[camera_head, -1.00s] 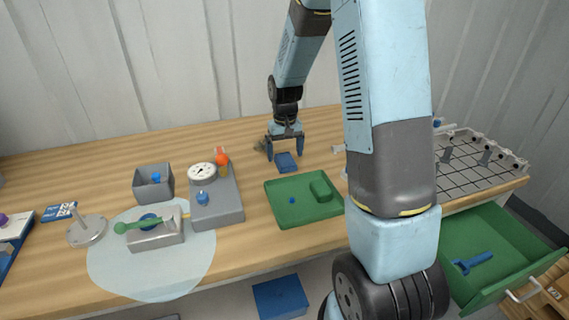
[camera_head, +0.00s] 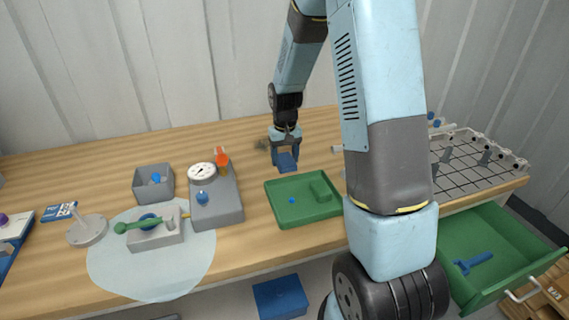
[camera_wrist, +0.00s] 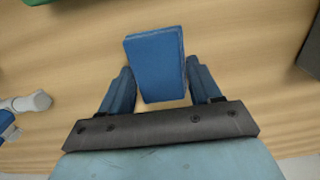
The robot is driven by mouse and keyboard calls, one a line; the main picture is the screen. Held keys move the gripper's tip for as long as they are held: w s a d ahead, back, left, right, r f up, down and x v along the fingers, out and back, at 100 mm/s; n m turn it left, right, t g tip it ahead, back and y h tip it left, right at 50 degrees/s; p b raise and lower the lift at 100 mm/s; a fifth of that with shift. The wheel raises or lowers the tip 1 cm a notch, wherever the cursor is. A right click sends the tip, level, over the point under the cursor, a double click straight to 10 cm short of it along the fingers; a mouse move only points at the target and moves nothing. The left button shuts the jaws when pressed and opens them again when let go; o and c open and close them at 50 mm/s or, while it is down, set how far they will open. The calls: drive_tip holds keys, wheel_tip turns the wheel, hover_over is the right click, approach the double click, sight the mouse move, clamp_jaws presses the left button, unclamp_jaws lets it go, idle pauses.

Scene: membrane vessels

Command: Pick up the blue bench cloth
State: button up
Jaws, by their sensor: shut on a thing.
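The blue bench cloth (camera_head: 288,163) is a small, flat, folded blue pad on the wooden bench, behind the green tray. In the wrist view the cloth (camera_wrist: 156,55) lies between the two dark blue fingers and reaches out past their tips. My gripper (camera_head: 284,155) points down over it and is shut on it; the fingers (camera_wrist: 158,84) stand at its two sides. The cloth looks to be at bench height; I cannot tell whether it is clear of the surface.
A green tray (camera_head: 281,218) with a green block stands in front of the cloth. A grey gauge unit (camera_head: 216,208) and a grey bin (camera_head: 153,195) stand to the left. A gridded rack (camera_head: 470,170) and an open green drawer (camera_head: 510,255) are at the right.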

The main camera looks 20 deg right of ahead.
sight(285, 160)
drive_tip(key=shift+c, duration=1.2)
drive_tip(key=shift+r, duration=0.25)
drive_tip(key=r, duration=0.3)
drive_tip(key=shift+s+r, duration=0.2)
drive_tip(key=shift+s, duration=0.1)
drive_tip(key=s+r, duration=0.9)
drive_tip(key=s, duration=0.4)
drive_tip(key=shift+s, duration=0.25)
